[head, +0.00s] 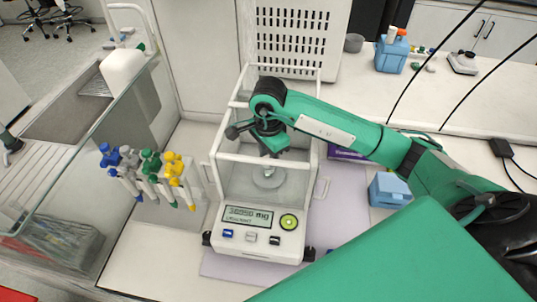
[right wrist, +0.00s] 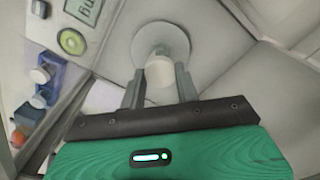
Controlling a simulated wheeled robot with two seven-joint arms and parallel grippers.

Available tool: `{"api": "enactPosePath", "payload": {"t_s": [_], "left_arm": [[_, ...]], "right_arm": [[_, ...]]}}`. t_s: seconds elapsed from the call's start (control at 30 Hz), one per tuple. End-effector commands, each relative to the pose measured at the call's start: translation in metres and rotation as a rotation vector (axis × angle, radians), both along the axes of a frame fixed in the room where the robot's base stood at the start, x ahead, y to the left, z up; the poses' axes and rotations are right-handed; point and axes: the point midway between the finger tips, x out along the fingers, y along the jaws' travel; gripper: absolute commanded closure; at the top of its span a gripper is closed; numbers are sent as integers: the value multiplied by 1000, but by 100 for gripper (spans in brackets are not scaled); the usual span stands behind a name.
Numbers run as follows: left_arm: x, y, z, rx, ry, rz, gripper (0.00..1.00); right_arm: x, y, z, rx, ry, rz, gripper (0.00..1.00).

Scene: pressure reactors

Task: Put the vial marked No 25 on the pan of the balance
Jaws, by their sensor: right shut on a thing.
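The balance (head: 258,237) stands in the middle of the head view, with a lit display and a clear glass draft shield around its round pan (head: 268,178). My right gripper (head: 270,153) reaches into the shield from above, over the pan. In the right wrist view its fingers (right wrist: 160,88) are shut on a small pale vial (right wrist: 160,72), held at or just above the pan (right wrist: 161,38). I cannot tell whether the vial touches the pan. Its number is not readable, and the gripper mostly hides it in the head view. My left gripper is not in view.
Glass walls and a frame (head: 222,130) surround the pan closely. Several pipettes (head: 150,175) hang on the left, near a sink (head: 65,105). A small blue box (head: 389,190) stands right of the balance. A blue rack with capped vials (right wrist: 47,80) shows in the wrist view.

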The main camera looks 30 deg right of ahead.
Motion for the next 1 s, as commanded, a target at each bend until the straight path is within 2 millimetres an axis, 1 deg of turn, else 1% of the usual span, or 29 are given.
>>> {"api": "enactPosePath", "payload": {"t_s": [0.33,0.37,0.4,0.47,0.5,0.9,1.0], "left_arm": [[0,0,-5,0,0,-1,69],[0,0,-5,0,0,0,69],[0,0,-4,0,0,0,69],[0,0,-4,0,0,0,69],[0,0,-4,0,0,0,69],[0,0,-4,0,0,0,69],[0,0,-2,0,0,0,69]], "right_arm": [[0,0,-3,-1,-1,0,100],[0,0,-3,-1,-1,0,66],[0,0,-2,0,-1,0,58],[0,0,-2,0,-1,0,47],[0,0,-2,0,0,0,43],[0,0,-2,0,0,0,43],[0,0,2,0,-1,0,43]]}}
